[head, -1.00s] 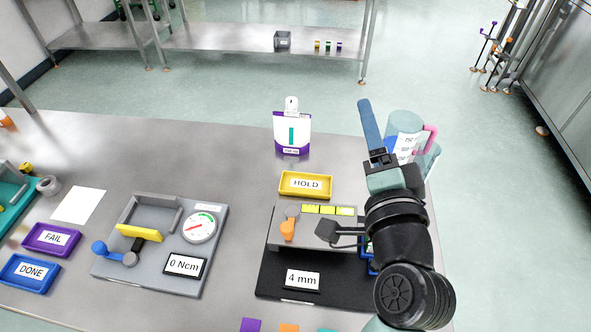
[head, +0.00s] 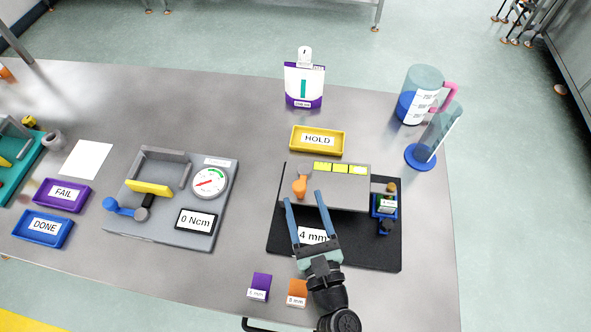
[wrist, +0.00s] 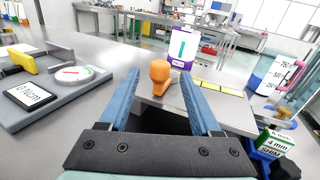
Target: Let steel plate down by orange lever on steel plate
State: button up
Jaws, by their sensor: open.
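The steel plate (head: 345,197) is a grey slab above a black base (head: 370,252), with yellow-green labels along its far edge. The orange lever (head: 300,186) stands upright at the plate's left end; in the wrist view the lever (wrist: 160,76) shows ahead, between and beyond the fingers. My gripper (head: 304,196) is open and empty, its blue fingers reaching over the base toward the lever. In the head view the right fingertip overlaps the plate's front; I cannot tell whether it touches. A "4 mm" display (head: 312,236) on the base is partly hidden by my fingers.
A yellow HOLD tray (head: 317,140) lies behind the plate. A blue holder with a shim box (head: 384,206) sits at its right. A grey torque fixture (head: 170,222) stands left. Purple (head: 259,286) and orange (head: 297,292) blocks lie near the front edge.

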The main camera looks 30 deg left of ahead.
aim_at(298, 181)
jog(key=x, duration=0.7)
jog(key=shift+w+a, duration=0.25)
jog(key=shift+w, duration=0.1)
grip_shut()
dwell(1.0)
